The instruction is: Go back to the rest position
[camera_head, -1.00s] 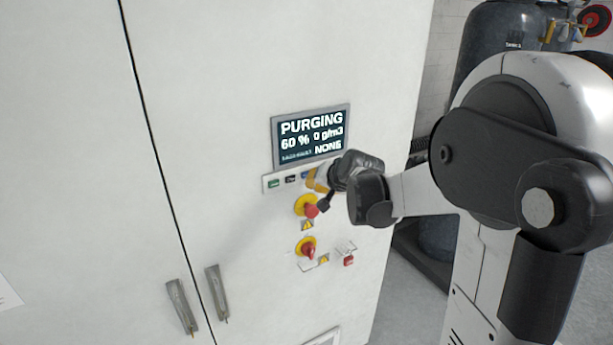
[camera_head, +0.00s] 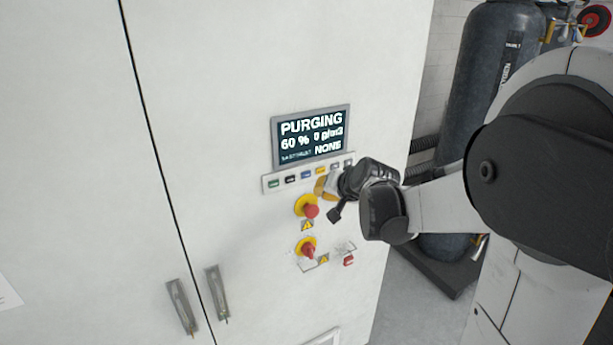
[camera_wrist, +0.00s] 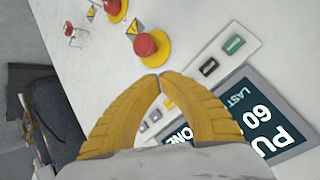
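My gripper (camera_head: 328,188) is in front of the white cabinet's control panel, just below and right of the display. In the wrist view my gripper's yellow fingers (camera_wrist: 159,76) meet at their tips with nothing between them. The display (camera_head: 311,136) reads PURGING, 60 %, 0 g/m3 and NONE. Below it is a button strip (camera_head: 291,179) with several coloured buttons, partly hidden by my gripper at its right end. The strip also shows in the wrist view (camera_wrist: 220,56). A red knob on a yellow ring (camera_head: 309,208) sits under the strip, beside my gripper.
A second red knob (camera_head: 308,250) and a small red switch (camera_head: 348,260) are lower on the cabinet (camera_head: 230,90). Two door handles (camera_head: 217,294) stick out at lower left. Dark gas cylinders (camera_head: 492,75) stand behind my arm at right. Grey floor (camera_head: 410,310) shows at lower right.

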